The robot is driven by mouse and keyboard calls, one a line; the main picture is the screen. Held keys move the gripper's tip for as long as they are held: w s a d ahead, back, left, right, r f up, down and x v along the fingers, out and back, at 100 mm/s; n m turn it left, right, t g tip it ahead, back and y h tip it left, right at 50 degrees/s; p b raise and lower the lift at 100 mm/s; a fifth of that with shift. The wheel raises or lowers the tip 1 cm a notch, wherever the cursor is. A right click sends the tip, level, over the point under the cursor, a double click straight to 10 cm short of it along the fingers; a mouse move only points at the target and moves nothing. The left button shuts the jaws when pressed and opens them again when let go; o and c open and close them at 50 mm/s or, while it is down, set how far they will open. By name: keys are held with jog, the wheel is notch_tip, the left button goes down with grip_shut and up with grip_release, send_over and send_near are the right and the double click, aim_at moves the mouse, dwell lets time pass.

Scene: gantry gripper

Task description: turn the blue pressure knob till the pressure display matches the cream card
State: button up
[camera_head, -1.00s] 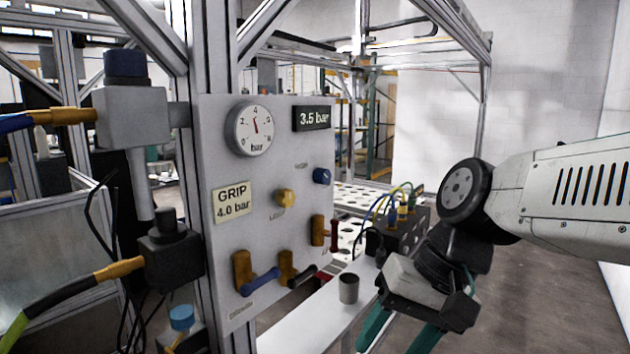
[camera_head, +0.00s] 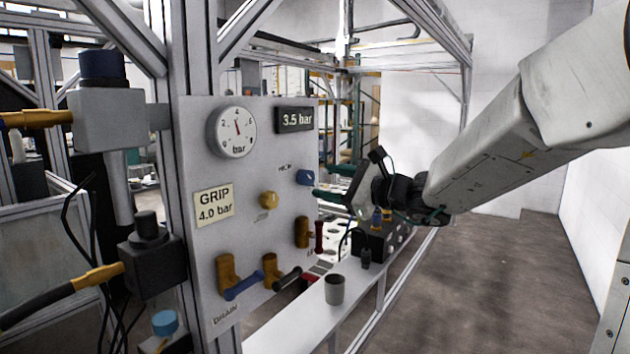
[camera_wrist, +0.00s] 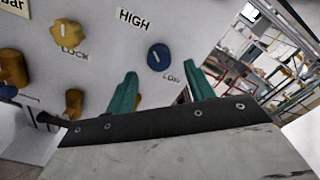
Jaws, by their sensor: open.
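The blue pressure knob (camera_head: 305,178) is at the right edge of the grey panel. In the wrist view the knob (camera_wrist: 159,57) shows a pale pointer line, with HIGH above and LOW to its lower right. The pressure display (camera_head: 295,120) reads 3.5 bar. The cream card (camera_head: 214,205) reads GRIP 4.0 bar. My gripper (camera_head: 318,194) has green fingers pointing at the panel, close to the knob. In the wrist view my gripper (camera_wrist: 162,88) is open, its fingers apart and the knob beyond them, between their tips in the picture. Nothing is between the fingers.
A yellow LOCK knob (camera_head: 268,200) sits left of the blue knob. Below are valves with blue (camera_head: 243,286), black (camera_head: 288,279) and red (camera_head: 319,238) handles. A round gauge (camera_head: 231,132) is above. A grey cup (camera_head: 334,289) stands on the white ledge.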

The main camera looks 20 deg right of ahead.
aim_at(311, 179)
jog(key=x, duration=0.4)
jog(key=c, duration=1)
jog(key=shift+o, duration=0.2)
jog(key=m, duration=0.4)
jog(key=shift+m, duration=0.4)
jog(key=o, duration=1)
jog(key=shift+c, duration=0.2)
